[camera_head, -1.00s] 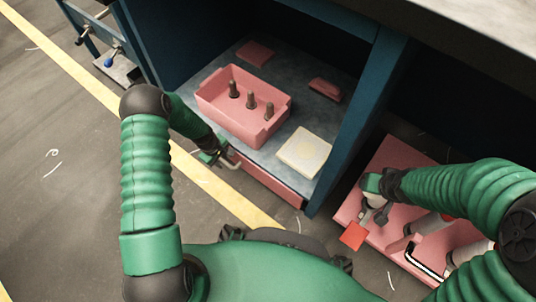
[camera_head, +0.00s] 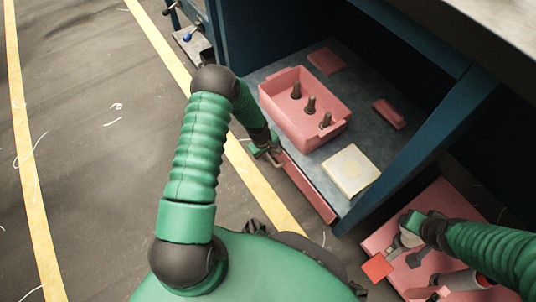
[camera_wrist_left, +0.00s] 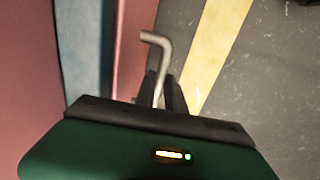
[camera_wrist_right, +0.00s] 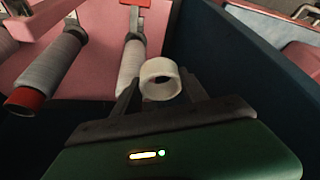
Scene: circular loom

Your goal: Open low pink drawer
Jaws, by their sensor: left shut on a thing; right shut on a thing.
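The low pink drawer (camera_head: 308,188) shows as a narrow pink front under the grey shelf of the blue cabinet. Its bent metal handle (camera_wrist_left: 157,50) stands between the fingers of my left gripper (camera_wrist_left: 166,88), which is shut on it. In the head view my left gripper (camera_head: 268,152) is at the far left end of the drawer front. I cannot tell whether the drawer stands out from the cabinet. My right gripper (camera_wrist_right: 160,92) is shut on a white ring-shaped thing (camera_wrist_right: 160,72), over the pink surface at the lower right.
A pink bin (camera_head: 285,118) with dark pegs and a pale square block (camera_head: 351,170) sit on the shelf (camera_head: 318,160). A pink panel (camera_head: 440,205) with spools and a red square (camera_head: 377,267) lies at right. Open floor (camera_head: 90,150) with yellow lines spreads at left.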

